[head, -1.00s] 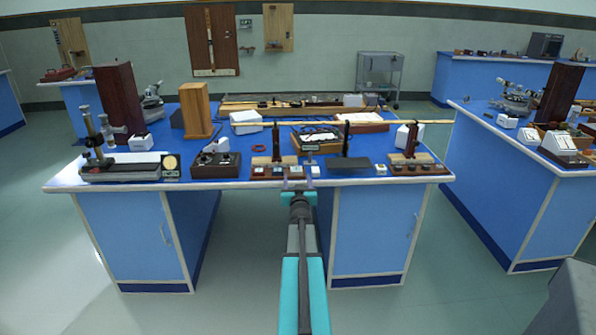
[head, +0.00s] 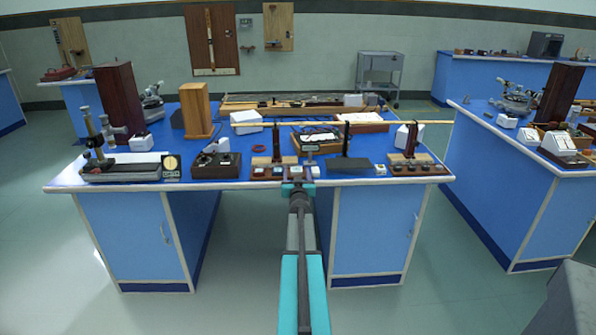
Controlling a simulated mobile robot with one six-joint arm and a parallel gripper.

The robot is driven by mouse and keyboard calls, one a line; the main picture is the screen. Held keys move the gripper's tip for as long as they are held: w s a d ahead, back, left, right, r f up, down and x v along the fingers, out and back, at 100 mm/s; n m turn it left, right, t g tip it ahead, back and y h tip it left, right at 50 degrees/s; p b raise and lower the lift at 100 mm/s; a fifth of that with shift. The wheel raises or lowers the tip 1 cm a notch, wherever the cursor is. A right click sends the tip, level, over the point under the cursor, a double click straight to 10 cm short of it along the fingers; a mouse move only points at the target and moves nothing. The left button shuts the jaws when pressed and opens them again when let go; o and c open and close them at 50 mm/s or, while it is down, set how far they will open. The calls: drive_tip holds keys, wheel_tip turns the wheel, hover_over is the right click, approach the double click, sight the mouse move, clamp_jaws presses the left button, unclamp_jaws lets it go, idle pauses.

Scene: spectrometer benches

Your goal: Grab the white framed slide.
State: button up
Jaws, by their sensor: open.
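A small white square piece (head: 315,172) lies near the front edge of the blue bench, just right of a wooden block with white parts. A similar white piece (head: 381,170) lies further right, beside a dark flat plate. Both are too small here to tell which is the white framed slide. My gripper (head: 298,180) is open at the bench's front edge, roughly in line with the first piece and left of the second. Its fingers point away from me, and I see nothing held between them. The fingertips are small and partly blend with the items behind.
The bench (head: 233,183) is crowded. A wooden block (head: 270,162) stands left of my gripper, another block (head: 415,168) to the right. A dark upright post (head: 346,140) and a long thin rod (head: 375,123) are behind.

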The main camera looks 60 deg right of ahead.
idle(0.5)
drive_tip(key=c, duration=1.2)
drive_tip(key=shift+o, duration=0.2)
wheel_tip(320, 180, up, 10)
drive_tip(key=p, duration=0.2)
